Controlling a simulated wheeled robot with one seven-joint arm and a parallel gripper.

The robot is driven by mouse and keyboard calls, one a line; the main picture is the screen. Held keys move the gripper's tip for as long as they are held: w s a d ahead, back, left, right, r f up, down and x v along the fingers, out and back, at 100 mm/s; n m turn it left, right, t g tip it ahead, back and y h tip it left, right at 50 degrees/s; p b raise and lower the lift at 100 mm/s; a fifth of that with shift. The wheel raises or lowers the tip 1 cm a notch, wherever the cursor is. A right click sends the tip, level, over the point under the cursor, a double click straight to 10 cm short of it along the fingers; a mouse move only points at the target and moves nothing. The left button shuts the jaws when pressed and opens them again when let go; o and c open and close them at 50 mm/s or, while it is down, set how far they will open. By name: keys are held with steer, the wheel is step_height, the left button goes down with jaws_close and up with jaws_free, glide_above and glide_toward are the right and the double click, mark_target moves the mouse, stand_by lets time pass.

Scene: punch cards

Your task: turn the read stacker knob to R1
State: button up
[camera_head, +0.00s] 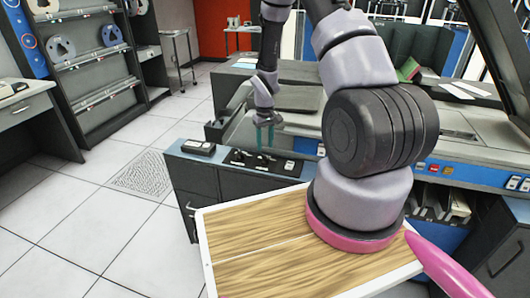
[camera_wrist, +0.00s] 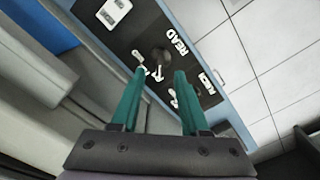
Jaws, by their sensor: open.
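The read stacker knob looks like a dark round shape (camera_wrist: 160,54) in the wrist view, beside the white "READ" lettering (camera_wrist: 178,41) on a black panel (camera_wrist: 130,35). Small white marks lie around it, too blurred to read, so its setting cannot be told. My gripper (camera_wrist: 159,72) has two teal fingers, open and apart, with nothing seen between them but the panel. The knob shows just beyond the gap between the fingertips; contact cannot be told. In the head view my gripper (camera_head: 265,136) points down over the control panel (camera_head: 240,158), where the knobs are small and dark.
A black box with white switches (camera_head: 198,147) sits left of the panel, and white switches (camera_head: 290,166) sit right of it. The blue-edged machine (camera_head: 470,172) runs on to the right. Tiled floor (camera_head: 100,225) lies open at left.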

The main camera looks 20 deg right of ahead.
steer(key=shift+r, duration=2.8)
step_height(320, 180, up, 14)
steer(key=r+m+t, duration=0.1)
steer(key=m+t, duration=0.1)
glide_above(265, 156)
steer(key=s, duration=0.1)
steer(key=s+r+t, duration=0.1)
steer(key=s+r, duration=0.4)
steer(key=r, duration=0.6)
steer(key=s+a+r+m+t+y, duration=0.1)
steer(key=s+r+m+t, duration=0.1)
steer(key=s+r, duration=0.5)
steer(key=s+a+r+m+t+y, duration=0.1)
steer(key=s+a+r+m+t, duration=0.1)
steer(key=s+r, duration=0.6)
steer(key=s, duration=0.3)
steer(key=shift+s+a, duration=0.2)
steer(key=shift+s, duration=0.2)
